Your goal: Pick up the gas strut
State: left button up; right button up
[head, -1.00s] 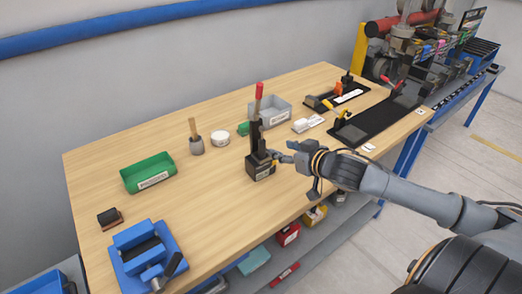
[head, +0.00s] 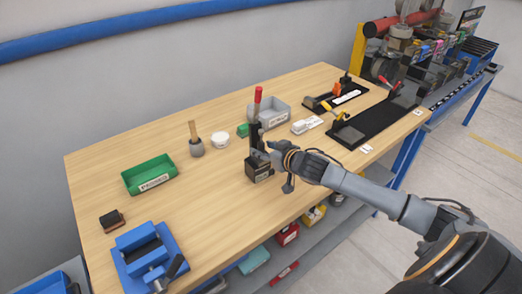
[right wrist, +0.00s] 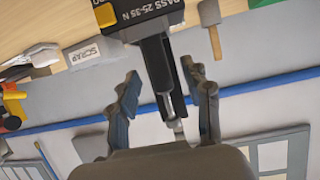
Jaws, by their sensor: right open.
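The gas strut (right wrist: 158,62), a dark body with a thin silver rod, stands upright at a black tester block labelled "PASS 25-35 N" (right wrist: 135,12). In the head view the strut (head: 254,134) rises from the block (head: 258,170) near the middle of the bench. My right gripper (head: 272,152) is beside the strut at its right. In the right wrist view my right gripper (right wrist: 161,72) is open, with one finger on each side of the strut; gaps show on both sides. My left gripper is not in view.
A grey bin (head: 277,117) and a red-handled tool (head: 258,94) stand behind the block. A mallet-like tool (head: 195,140), a green tray (head: 150,175) and a blue vise (head: 148,254) are at the left. A black fixture (head: 378,122) lies at the right. The front middle bench is clear.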

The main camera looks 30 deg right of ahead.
jog(key=shift+w+f, duration=0.1)
jog(key=shift+w, duration=0.1)
grip_shut()
dwell(0.3)
jog(key=shift+r+b, duration=0.3)
jog(key=shift+r, duration=0.45)
jog(key=s+r+b, duration=0.1)
jog(key=s+r, duration=1)
jog(key=s, duration=0.3)
jog(key=shift+r+b, duration=0.3)
jog(key=shift+b, duration=0.05)
